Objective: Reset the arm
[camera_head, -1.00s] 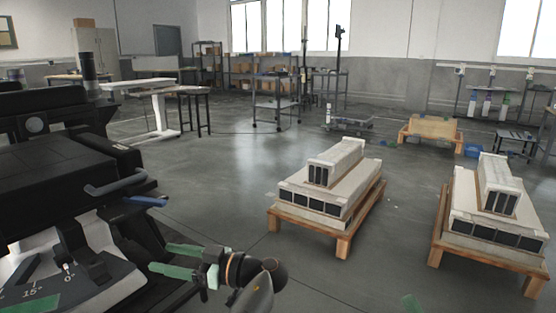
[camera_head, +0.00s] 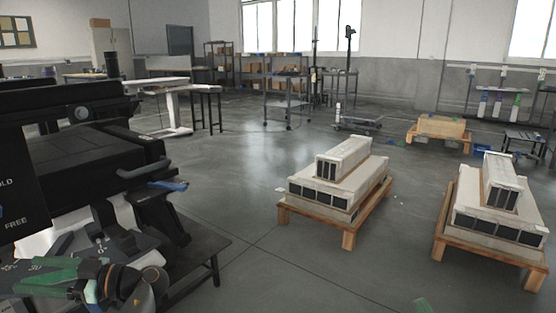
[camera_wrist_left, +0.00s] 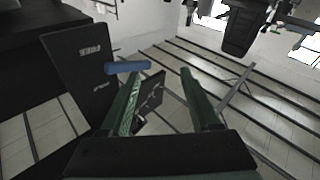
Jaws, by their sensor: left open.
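My left gripper (camera_head: 22,277) is at the lower left of the head view, its green fingers pointing left over the front of a dark machine (camera_head: 85,155). Its fingers stand apart with nothing between them in the left wrist view (camera_wrist_left: 161,76). A blue-ended handle (camera_head: 168,185) sticks out of the machine's right side, above and right of the gripper. A blue bar (camera_wrist_left: 127,67) shows near the left fingertip in the wrist view; I cannot tell whether they touch. A small green tip (camera_head: 424,306) at the bottom edge may be my right gripper; its jaws are hidden.
A black panel (camera_head: 20,195) marked "FREE" stands at the left edge; it also shows in the wrist view (camera_wrist_left: 80,65). A dark stand (camera_head: 190,262) is under the machine. Two wooden pallets (camera_head: 348,240) (camera_head: 437,250) carry pale blocks at right. The floor between is clear.

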